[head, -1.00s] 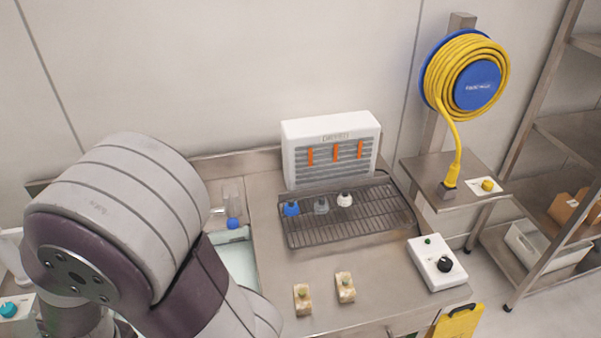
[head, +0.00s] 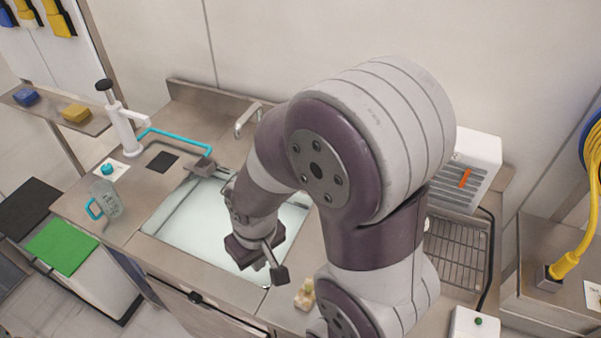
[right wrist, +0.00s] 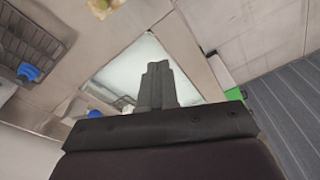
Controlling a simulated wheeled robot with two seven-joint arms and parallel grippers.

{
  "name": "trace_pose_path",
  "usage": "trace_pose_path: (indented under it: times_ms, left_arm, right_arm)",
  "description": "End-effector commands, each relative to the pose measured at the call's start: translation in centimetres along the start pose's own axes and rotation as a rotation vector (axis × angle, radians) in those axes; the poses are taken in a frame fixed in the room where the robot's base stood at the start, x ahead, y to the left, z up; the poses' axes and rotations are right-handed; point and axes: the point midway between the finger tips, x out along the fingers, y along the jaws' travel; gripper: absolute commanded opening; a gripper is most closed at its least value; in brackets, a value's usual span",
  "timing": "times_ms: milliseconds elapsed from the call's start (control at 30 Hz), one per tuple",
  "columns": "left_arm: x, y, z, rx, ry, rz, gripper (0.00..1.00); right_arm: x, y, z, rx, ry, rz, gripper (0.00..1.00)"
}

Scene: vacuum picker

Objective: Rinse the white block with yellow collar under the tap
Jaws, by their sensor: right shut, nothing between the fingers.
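A small pale block with a yellowish top (head: 305,293) stands on the counter right of the sink; it also shows at the top edge of the right wrist view (right wrist: 103,6). Whether it has a yellow collar is too small to tell. The basin (head: 180,220) is pale inside. A metal tap (head: 246,120) rises at its back edge. My right gripper (head: 277,270) is over the basin's front right corner, left of the block and apart from it. Its fingers (right wrist: 156,72) are shut and empty. My left gripper is out of view.
A wire rack (head: 457,255) and white vented unit (head: 478,165) stand right, partly behind my arm. A white column with black knob (head: 121,125), a light-blue tube (head: 178,138) and a clear jug (head: 106,200) stand left of the basin. A green mat (head: 62,247) lies far left.

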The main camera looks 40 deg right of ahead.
Motion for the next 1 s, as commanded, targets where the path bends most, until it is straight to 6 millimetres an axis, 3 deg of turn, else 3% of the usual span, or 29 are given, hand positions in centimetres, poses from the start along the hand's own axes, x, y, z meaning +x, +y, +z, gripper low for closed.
trace_pose_path:
  times_ms: [67, 167, 267, 333, 433, 533, 633, 1000]
  left_arm:
    - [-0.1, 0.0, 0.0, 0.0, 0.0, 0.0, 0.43]
    - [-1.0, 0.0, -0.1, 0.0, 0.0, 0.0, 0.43]
    - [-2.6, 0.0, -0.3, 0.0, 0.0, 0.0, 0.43]
    - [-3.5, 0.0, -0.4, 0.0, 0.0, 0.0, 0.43]
    - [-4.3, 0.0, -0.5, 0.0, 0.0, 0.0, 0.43]
    - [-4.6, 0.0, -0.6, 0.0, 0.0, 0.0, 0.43]
    - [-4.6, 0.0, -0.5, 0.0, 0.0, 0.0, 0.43]
    - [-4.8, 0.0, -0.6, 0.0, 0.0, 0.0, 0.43]
  right_arm:
    - [-0.1, 0.1, -0.1, 0.006, 0.001, 0.0, 0.0]
    - [-1.4, 1.8, -3.1, 0.144, 0.014, 0.012, 0.0]
    - [-3.7, 6.8, -8.6, 0.46, 0.042, 0.039, 0.0]
    - [-5.3, 11.3, -11.7, 0.696, 0.063, 0.061, 0.0]
    - [-7.0, 17.1, -14.2, 0.97, 0.092, 0.087, 0.0]
    - [-7.8, 20.6, -15.1, 1.131, 0.113, 0.102, 0.0]
    - [-8.0, 21.6, -15.3, 1.18, 0.12, 0.107, 0.0]
    - [-7.2, 21.6, -15.4, 1.176, 0.119, 0.106, 0.0]
